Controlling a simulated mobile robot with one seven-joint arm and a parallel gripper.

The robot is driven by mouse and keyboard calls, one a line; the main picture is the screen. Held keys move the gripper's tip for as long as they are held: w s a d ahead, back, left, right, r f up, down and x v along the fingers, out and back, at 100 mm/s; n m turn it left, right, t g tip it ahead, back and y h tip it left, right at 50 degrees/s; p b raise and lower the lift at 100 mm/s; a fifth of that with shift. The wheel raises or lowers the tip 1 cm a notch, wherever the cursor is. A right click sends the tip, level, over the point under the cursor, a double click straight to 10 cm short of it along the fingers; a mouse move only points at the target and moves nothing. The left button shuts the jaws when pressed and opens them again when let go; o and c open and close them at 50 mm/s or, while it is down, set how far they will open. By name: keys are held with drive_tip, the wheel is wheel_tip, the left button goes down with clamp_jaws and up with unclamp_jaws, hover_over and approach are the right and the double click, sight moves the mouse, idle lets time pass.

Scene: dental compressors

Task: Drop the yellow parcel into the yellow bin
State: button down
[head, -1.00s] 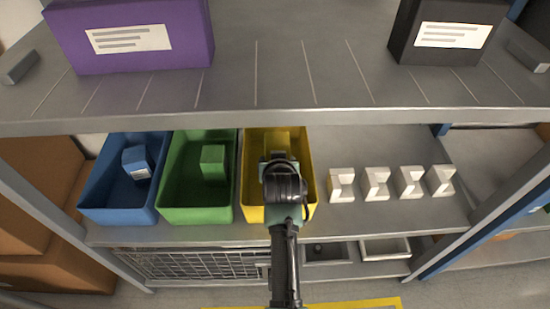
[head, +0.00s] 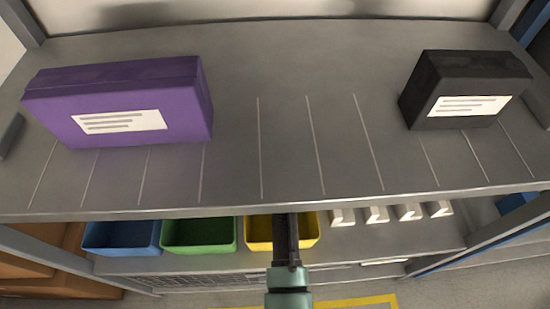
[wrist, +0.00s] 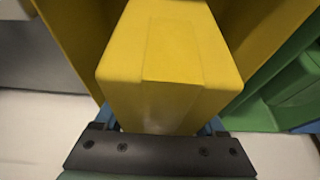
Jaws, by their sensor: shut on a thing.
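The yellow parcel (wrist: 165,65) is a block between my gripper's fingers in the wrist view. My gripper (wrist: 160,122) is shut on it. Yellow bin walls (wrist: 75,35) show on both sides of the parcel, so it is at or inside the yellow bin; its height above the floor of the bin cannot be told. In the head view the yellow bin (head: 308,232) stands on the lower shelf, partly covered by the upper shelf and my arm. The gripper and parcel are hidden there.
A green bin (head: 199,236) and a blue bin (head: 121,238) stand left of the yellow one. Several white blocks (head: 376,215) stand to the right. The upper shelf (head: 300,120) overhangs the bins, carrying a purple box (head: 125,110) and a black box (head: 465,90).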

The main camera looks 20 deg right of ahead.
wheel_tip(320, 180, down, 2)
drive_tip(key=shift+s+f+b, duration=0.15)
drive_tip(key=shift+f+b, duration=0.1)
drive_tip(key=shift+b, duration=0.1)
drive_tip(key=shift+s+a+r, duration=0.1)
drive_tip(key=shift+s, duration=0.15)
drive_tip(key=shift+f+b, duration=0.4)
drive_tip(key=shift+f, duration=0.25)
unclamp_jaws()
